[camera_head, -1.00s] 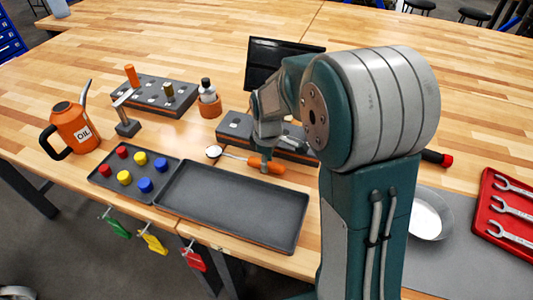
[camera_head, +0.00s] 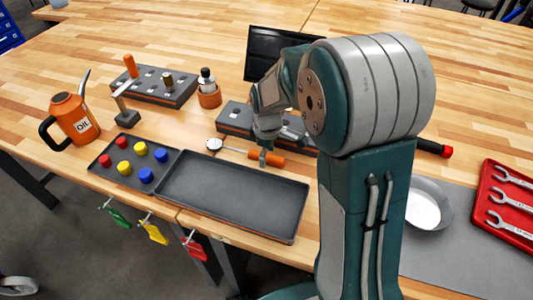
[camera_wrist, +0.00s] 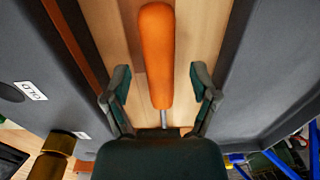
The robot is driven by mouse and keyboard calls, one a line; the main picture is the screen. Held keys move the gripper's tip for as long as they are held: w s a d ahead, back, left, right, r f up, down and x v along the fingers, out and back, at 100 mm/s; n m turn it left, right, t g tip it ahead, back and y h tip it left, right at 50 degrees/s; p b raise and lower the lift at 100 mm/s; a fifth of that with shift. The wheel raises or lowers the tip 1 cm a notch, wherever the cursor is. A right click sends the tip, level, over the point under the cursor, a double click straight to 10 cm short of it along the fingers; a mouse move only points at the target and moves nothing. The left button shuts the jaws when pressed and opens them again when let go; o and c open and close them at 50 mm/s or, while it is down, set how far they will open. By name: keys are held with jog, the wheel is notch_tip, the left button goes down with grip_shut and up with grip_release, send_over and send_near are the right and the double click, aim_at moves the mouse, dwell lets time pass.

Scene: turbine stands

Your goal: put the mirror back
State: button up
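The mirror has an orange handle (camera_head: 270,159), a thin metal shaft and a small round head (camera_head: 214,144). It lies on the wooden table, between the empty dark tray and a dark holder block (camera_head: 236,116). My gripper (camera_head: 262,160) is pointed down at the handle. In the wrist view, my gripper (camera_wrist: 160,82) is open, with one finger on each side of the orange handle (camera_wrist: 156,55) and gaps between. The mirror's round head is hidden in the wrist view. My arm hides part of the holder block.
The empty tray (camera_head: 230,232) is in front, beside a tray of coloured caps (camera_head: 100,166). A metal bowl (camera_head: 440,215) and red wrench tray (camera_head: 490,235) are at right.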

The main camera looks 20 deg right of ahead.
jog(key=shift+o, duration=0.9)
jog(key=shift+r, duration=3.55)
